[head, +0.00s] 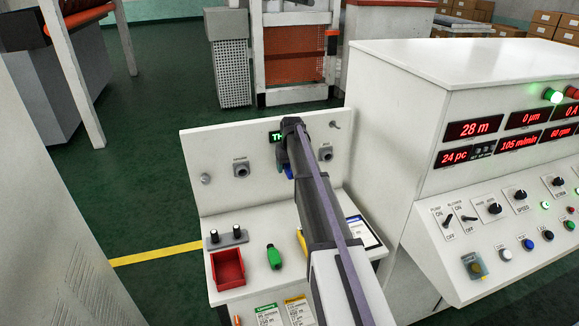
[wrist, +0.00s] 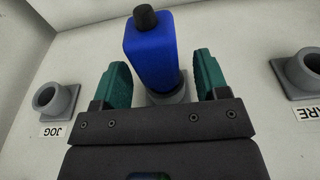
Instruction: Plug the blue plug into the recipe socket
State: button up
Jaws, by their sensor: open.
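The blue plug (wrist: 150,50) with a black end shows in the wrist view, at a grey round socket (wrist: 168,95) in the white panel (head: 215,150). It appears seated there, though its joint with the socket is partly hidden. My gripper (wrist: 162,65) is open, its green fingers on either side of the plug with gaps visible. This socket's label is hidden. In the head view my gripper (head: 284,150) is at the panel's middle, and only a bit of blue shows below it.
A JOG socket (wrist: 56,100) and a socket with a label ending in ARE (wrist: 298,72) flank it. A red tray (head: 228,268), a green plug (head: 274,257) and a block with two black knobs (head: 227,237) are on the bench. A control console (head: 470,140) stands right.

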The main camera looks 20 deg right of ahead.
notch_tip(320, 180, up, 11)
jog(key=s+p, duration=0.1)
jog(key=p, duration=0.9)
jog(key=shift+s+f+p, duration=0.15)
jog(key=shift+s+p, duration=0.15)
jog(key=shift+p, duration=0.05)
jog(key=shift+a, duration=0.1)
jog(key=s+a+f+b, duration=0.5)
jog(key=s+a, duration=0.2)
jog(key=s, duration=0.4)
jog(key=s+a+f+n+g+b, duration=0.1)
jog(key=s+a+f+b, duration=0.4)
jog(key=s+a, duration=0.3)
jog(key=s+a+f+b, duration=0.5)
jog(key=s+a, duration=0.2)
jog(key=s, duration=0.9)
jog(key=shift+a+f+g, duration=0.3)
jog(key=shift+a+g, duration=0.05)
jog(key=shift+g, duration=0.05)
